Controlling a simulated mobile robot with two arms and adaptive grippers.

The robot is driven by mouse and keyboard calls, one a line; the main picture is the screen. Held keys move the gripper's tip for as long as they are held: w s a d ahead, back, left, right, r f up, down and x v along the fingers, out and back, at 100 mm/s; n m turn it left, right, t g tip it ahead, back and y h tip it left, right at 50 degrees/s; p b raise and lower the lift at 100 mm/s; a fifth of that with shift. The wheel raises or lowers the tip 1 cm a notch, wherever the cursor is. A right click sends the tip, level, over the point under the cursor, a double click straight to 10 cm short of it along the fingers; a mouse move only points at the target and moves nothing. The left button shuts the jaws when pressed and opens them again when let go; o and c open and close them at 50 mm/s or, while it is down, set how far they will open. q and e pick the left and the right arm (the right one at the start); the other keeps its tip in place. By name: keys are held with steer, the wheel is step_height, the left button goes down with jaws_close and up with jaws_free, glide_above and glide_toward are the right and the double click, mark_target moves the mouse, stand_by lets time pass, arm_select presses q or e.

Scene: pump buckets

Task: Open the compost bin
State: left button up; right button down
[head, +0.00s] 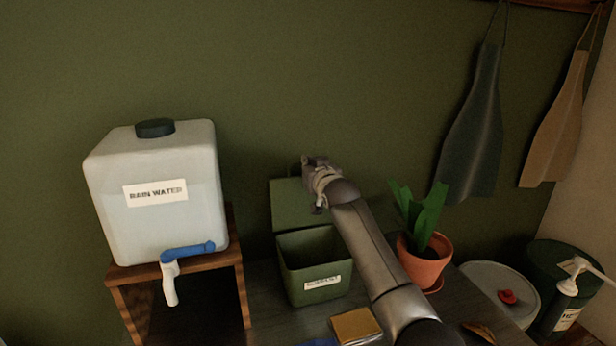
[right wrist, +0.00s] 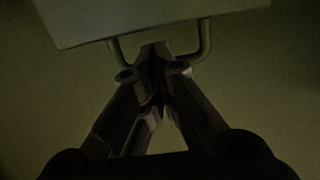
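The green compost bin (head: 314,290) stands on the dark bench in the head view, with a partly readable white label on its front. Its lid (head: 291,204) is raised and stands upright behind the open top. My right gripper (head: 312,163) is at the lid's upper right edge. In the right wrist view, the pale lid (right wrist: 150,14) shows at the top, with a U-shaped handle (right wrist: 206,40). The right fingers (right wrist: 155,55) come together at the middle of this handle and look closed on it; the view is dark. My left gripper is not in view.
A rain water tank (head: 155,200) with a blue tap (head: 188,253) stands on a wooden stand to the left. A potted plant (head: 424,262) is right of my forearm. A brown block (head: 355,327) lies before the bin. Aprons (head: 476,120) hang at the right.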

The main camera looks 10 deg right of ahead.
steer(key=c, duration=2)
jaws_free()
steer(key=shift+w+f, duration=0.35)
steer(key=shift+w, duration=0.05)
steer(key=shift+o, duration=1)
steer(key=shift+f, duration=0.2)
steer(key=shift+o, duration=1.4)
steer(key=shift+s+r, duration=0.15)
steer(key=shift+s, duration=0.2)
steer(key=o, duration=0.4)
steer(key=shift+s+r, duration=0.25)
steer(key=shift+s, duration=0.15)
steer(key=o, duration=0.3)
steer(key=shift+w+a, duration=0.1)
steer(key=shift+o, duration=1.2)
steer(key=shift+w+f, duration=0.2)
steer(key=shift+o, duration=1.1)
steer(key=shift+w, duration=0.1)
steer(key=shift+o, duration=0.9)
steer(key=shift+s+r, duration=0.1)
steer(key=shift+s, duration=0.1)
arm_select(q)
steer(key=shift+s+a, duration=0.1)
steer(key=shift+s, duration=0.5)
arm_select(e)
steer(key=v, duration=1.2)
